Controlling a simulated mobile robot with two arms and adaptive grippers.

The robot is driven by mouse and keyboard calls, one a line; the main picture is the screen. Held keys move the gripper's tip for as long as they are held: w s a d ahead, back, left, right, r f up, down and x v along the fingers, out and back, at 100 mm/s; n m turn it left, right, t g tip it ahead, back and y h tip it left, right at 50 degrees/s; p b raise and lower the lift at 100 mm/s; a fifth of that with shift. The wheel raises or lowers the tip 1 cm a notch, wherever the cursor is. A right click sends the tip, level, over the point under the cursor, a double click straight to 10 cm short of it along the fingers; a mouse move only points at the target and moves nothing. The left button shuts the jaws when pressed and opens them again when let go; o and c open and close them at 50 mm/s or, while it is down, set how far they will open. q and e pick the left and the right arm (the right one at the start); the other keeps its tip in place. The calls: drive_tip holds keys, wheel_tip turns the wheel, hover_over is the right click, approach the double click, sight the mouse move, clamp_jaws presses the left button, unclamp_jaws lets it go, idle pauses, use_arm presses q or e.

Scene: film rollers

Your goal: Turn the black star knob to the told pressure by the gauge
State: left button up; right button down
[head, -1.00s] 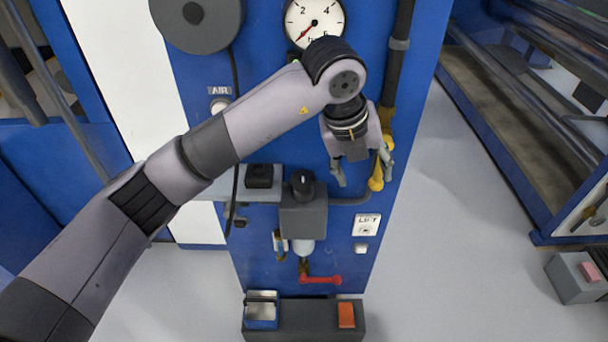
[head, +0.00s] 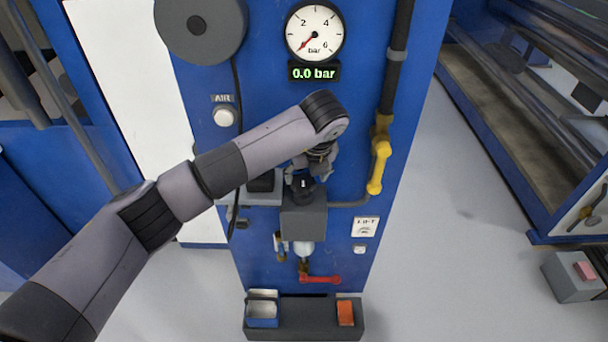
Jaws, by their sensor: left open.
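The black star knob (head: 304,187) sits on top of the grey regulator block (head: 304,222) on the blue panel. My left gripper (head: 307,176) is open and points down at the knob, with its fingers around or just above the knob's top; I cannot tell whether they touch it. My left wrist hides part of this spot. The round gauge (head: 314,32) shows its red needle at the low end of the scale. The display (head: 314,72) below it reads 0.0 bar. My right gripper is not in view.
A yellow valve handle (head: 379,168) on the black pipe is right of my wrist. A white AIR button (head: 225,116) is at upper left. A red lever (head: 320,279) sits below the regulator. A dark tray (head: 292,332) stands at the panel's foot.

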sight(304, 180)
use_arm(q)
drive_tip(key=shift+p+x, duration=0.3)
drive_tip(key=shift+x, duration=1.85)
drive_tip(key=c, duration=0.9)
